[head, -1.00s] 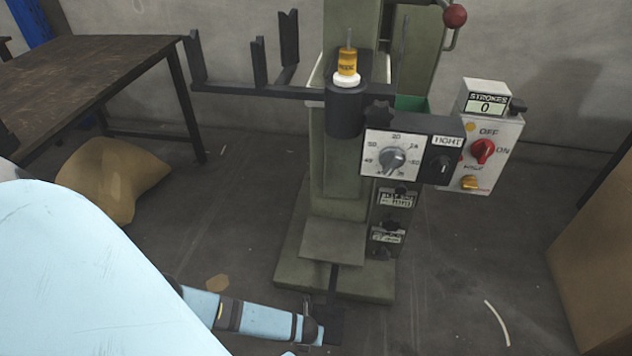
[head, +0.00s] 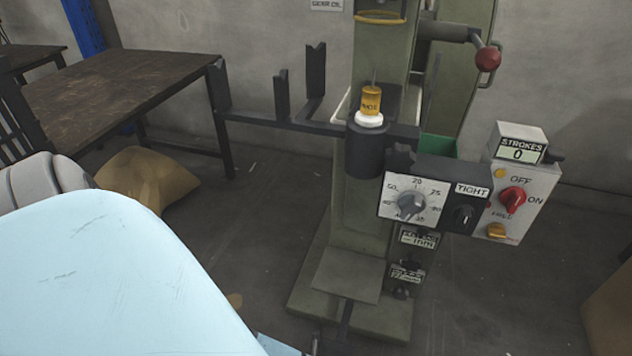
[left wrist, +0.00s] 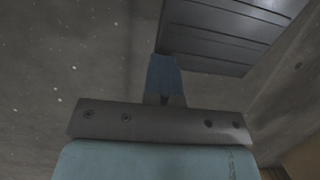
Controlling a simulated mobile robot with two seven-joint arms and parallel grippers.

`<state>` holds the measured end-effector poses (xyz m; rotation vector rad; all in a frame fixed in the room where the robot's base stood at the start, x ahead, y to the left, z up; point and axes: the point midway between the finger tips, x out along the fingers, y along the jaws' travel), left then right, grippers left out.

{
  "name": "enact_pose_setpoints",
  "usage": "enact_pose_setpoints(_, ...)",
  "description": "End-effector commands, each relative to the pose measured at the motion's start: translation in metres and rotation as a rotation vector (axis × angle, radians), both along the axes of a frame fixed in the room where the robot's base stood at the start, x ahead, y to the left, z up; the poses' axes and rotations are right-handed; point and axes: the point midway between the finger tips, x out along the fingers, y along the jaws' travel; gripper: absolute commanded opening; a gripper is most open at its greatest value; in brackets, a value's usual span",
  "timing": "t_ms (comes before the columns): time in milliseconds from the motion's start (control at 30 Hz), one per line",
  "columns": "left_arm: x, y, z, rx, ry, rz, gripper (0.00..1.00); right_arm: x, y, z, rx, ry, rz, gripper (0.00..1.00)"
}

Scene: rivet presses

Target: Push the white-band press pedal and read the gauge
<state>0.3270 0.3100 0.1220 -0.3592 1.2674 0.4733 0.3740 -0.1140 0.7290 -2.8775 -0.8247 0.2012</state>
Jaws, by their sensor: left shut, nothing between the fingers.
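The green press (head: 350,205) stands right of centre in the head view. A white ring (head: 369,120) sits on its dark cup, under a yellow cylinder (head: 371,101). A flat grey plate (head: 347,275) is low on the press, and a dark bar (head: 346,318) runs from under it past the bottom edge; the pedal end is out of the head view. The stroke counter (head: 523,151) reads 0. The left wrist view shows my left gripper (left wrist: 166,75) shut and empty; a dark ridged plate (left wrist: 225,35) lies past its tips, apart or touching I cannot tell. My right gripper is out of view.
A dial (head: 411,205), a TIGHT knob (head: 465,214) and a switch box (head: 519,200) with a red knob are on the press's right. A dark bracket (head: 285,123) juts left. A table (head: 130,90) and a brown sack (head: 145,178) are on the left.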

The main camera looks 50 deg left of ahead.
Motion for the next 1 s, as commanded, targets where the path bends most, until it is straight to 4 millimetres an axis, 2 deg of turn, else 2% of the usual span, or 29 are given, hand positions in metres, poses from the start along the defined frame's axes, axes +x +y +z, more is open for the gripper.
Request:
enact_pose_setpoints(33, -0.004, -0.002, 0.016, -0.002, 0.001, -0.001, 0.00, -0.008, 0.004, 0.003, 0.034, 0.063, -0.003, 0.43)
enact_pose_setpoints(200, -0.008, 0.005, 0.046, 0.005, -0.004, 0.005, 0.00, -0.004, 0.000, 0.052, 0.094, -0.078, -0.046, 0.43)
enact_pose_setpoints(400, -0.017, 0.000, 0.094, 0.005, -0.004, 0.003, 0.00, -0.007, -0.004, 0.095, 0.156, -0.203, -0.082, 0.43)
enact_pose_setpoints(533, -0.021, -0.003, 0.116, 0.006, -0.005, 0.003, 0.00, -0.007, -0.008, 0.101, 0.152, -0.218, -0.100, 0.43)
enact_pose_setpoints(633, -0.023, -0.004, 0.127, 0.007, -0.005, 0.004, 0.00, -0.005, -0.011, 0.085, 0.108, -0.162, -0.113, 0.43)
enact_pose_setpoints(800, -0.024, -0.006, 0.134, 0.007, -0.005, 0.004, 0.00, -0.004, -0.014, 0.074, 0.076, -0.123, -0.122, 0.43)
enact_pose_setpoints(1000, -0.024, -0.005, 0.134, 0.007, -0.005, 0.005, 0.00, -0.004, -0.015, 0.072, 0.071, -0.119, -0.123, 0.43)
